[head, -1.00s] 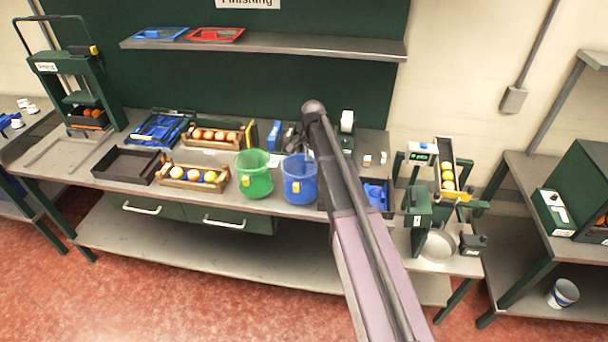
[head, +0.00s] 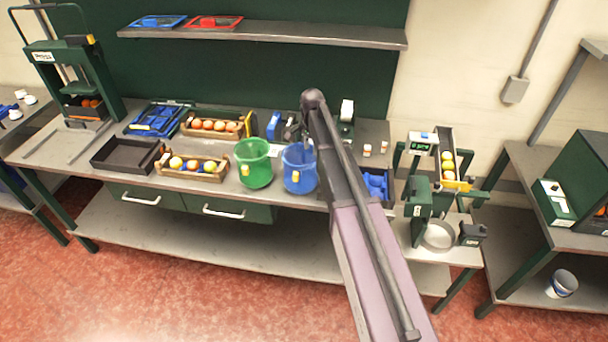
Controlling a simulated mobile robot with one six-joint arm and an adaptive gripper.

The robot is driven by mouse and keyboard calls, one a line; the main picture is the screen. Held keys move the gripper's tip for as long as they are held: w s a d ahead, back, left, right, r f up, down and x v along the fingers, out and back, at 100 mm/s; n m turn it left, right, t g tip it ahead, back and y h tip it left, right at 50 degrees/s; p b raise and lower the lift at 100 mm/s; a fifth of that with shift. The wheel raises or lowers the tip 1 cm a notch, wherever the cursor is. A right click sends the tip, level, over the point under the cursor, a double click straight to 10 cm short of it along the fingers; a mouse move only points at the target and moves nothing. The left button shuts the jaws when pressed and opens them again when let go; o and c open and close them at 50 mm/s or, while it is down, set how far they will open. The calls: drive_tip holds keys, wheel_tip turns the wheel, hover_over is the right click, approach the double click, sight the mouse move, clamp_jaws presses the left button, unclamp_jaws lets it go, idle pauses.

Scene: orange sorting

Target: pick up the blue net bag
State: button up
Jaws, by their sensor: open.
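I cannot make out a blue net bag for certain. A flat blue piece with a dark middle (head: 158,21) lies on the upper shelf, left of a similar red one (head: 215,22). Blue material (head: 376,186) also lies in a dark bin on the bench, just right of my arm; its form is too small to tell. My arm reaches up over the bench from the bottom of the head view. My gripper is not clearly visible; the arm's own links cover the area around it, near the blue bucket.
The blue bucket (head: 299,180) and green bucket (head: 253,174) stand at the bench's front edge. Crates of fruit (head: 193,175), a black tray (head: 125,168) and a blue folded item (head: 157,119) fill the left side. A scale (head: 422,142) stands at right.

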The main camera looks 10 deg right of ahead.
sight(305, 169)
drive_tip(key=shift+f+b, duration=3.1)
drive_tip(key=shift+f, duration=0.3)
drive_tip(key=shift+f, duration=0.15)
drive_tip(key=shift+s+d+f+b, duration=0.1)
drive_tip(key=shift+f+b, duration=1.15)
drive_tip(key=shift+b, duration=0.05)
drive_tip(key=shift+s+d+f+b, duration=0.1)
drive_tip(key=shift+f+b, duration=1.1)
drive_tip(key=shift+b, duration=0.1)
clamp_jaws()
